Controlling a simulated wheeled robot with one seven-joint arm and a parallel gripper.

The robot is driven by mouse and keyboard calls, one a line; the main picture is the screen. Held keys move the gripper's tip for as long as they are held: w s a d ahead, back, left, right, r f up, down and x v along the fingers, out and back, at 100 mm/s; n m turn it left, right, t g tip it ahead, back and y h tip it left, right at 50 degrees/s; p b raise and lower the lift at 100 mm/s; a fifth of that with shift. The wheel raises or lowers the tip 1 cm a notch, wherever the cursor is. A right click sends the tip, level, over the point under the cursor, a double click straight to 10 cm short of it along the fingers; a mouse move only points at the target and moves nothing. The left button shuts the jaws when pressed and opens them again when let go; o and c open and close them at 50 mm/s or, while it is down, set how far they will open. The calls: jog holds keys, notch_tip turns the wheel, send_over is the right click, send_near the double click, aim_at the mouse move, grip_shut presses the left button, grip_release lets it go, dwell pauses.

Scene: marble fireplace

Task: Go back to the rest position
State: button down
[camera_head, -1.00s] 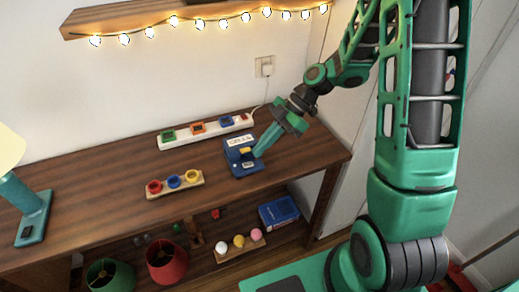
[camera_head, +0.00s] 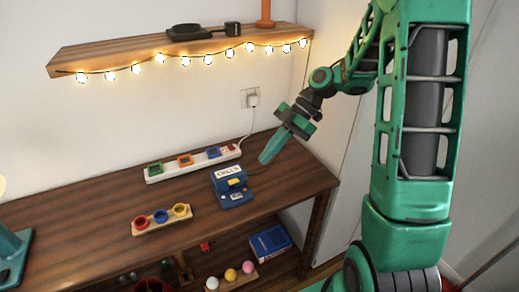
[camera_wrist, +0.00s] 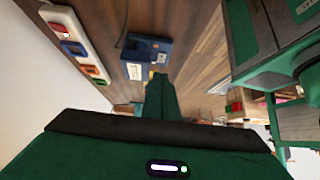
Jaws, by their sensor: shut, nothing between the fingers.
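My gripper (camera_head: 266,157) is green, shut and empty. In the head view it hangs in the air above the right part of the wooden table (camera_head: 80,215), up and right of a blue box (camera_head: 233,194) with a white label and a yellow part. The gripper and the box are apart. In the wrist view my gripper's closed fingers (camera_wrist: 160,88) point up the picture, and the blue box (camera_wrist: 147,50) lies just beyond them.
A white strip with coloured square sockets (camera_head: 193,163) lies at the table's back. A wooden block with three coloured rings (camera_head: 161,220) lies in front. Above is a shelf with string lights (camera_head: 115,57). A blue book (camera_head: 270,243) and coloured balls (camera_head: 230,274) are below.

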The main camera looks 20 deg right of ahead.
jog(key=s+d+r+m+h, duration=0.1)
jog(key=s+d+m+h, duration=0.1)
jog(key=s+d+m, duration=0.3)
jog(key=s+d+r+m+h, duration=0.2)
jog(key=s+d+m+h, duration=0.1)
jog(key=s+m, duration=0.9)
jog(key=s+d+r+m+h, duration=0.1)
jog(key=s+d+m+h, duration=0.2)
jog(key=s+d+m, duration=0.3)
jog(key=s+m, duration=0.2)
jog(key=shift+s+d+r+t, duration=0.25)
jog(key=shift+s+d+t, duration=0.05)
jog(key=shift+t, duration=0.1)
